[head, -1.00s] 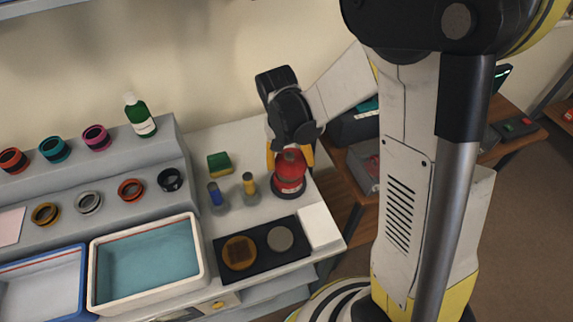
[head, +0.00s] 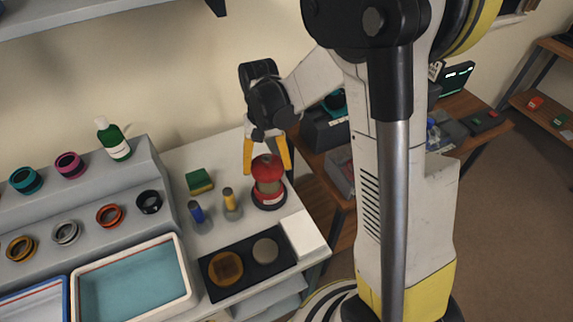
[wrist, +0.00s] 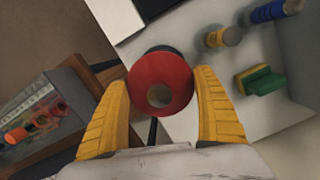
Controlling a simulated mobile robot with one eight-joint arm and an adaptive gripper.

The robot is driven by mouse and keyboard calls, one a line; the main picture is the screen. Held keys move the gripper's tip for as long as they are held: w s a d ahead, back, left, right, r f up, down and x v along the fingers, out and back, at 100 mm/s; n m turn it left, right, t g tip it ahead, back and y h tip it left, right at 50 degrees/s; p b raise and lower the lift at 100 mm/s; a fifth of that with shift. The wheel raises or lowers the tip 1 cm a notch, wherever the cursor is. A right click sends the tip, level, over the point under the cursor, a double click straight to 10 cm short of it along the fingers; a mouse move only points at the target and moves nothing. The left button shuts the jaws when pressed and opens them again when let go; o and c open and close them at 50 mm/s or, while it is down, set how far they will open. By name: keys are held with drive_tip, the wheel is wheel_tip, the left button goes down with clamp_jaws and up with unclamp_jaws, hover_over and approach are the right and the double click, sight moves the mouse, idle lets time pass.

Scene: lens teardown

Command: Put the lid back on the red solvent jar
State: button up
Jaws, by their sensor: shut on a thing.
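The red solvent jar (head: 269,199) stands upright near the right end of the bench, with a dark base and a pale label. Its red domed lid (head: 267,165) is directly above it, between the yellow fingers of my gripper (head: 267,172). A pale band shows between lid and lower red part; I cannot tell whether it is jar wall or a gap.
A black mat (head: 240,282) with two discs lies in front. A white-rimmed tray (head: 187,272) is further left. The bench's right edge is close.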

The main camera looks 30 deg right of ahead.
sight(269, 187)
drive_tip(key=shift+f+b, duration=2.3)
drive_tip(key=shift+f, duration=0.9)
drive_tip(key=shift+f+b, duration=0.1)
drive_tip(key=shift+b, duration=0.3)
drive_tip(key=o, duration=1.2)
drive_tip(key=shift+r+p, duration=2.5)
drive_tip(key=shift+r, duration=1.05)
drive_tip(key=shift+c, duration=0.2)
